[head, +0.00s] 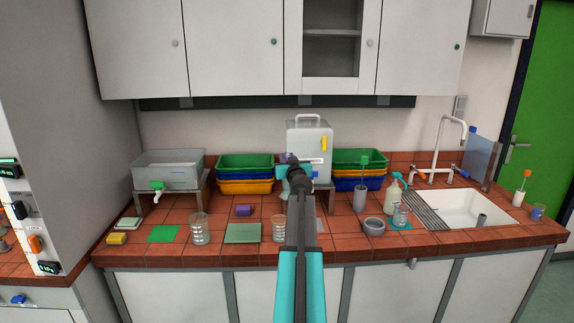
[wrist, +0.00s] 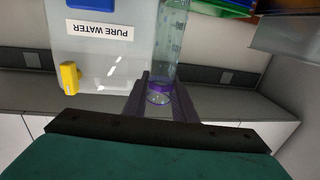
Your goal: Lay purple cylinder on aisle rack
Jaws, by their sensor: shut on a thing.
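The purple cylinder (wrist: 165,50) shows in the wrist view as a clear, graduated tube with a purple ring near its lower end in the picture. My gripper (wrist: 160,98) is shut on it close to that ring. In the head view my gripper (head: 297,168) is at the end of my outstretched arm, in front of the grey water container. There the arm hides most of the cylinder, and its tilt is hard to tell. I cannot make out an aisle rack in either view.
The water container (head: 302,140) stands at the back, between stacked coloured trays (head: 245,160) and (head: 362,158). Glass beakers (head: 200,232), a purple block (head: 243,210) and a grey bowl (head: 374,226) stand on the tiled bench. A sink (head: 465,207) is at the right.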

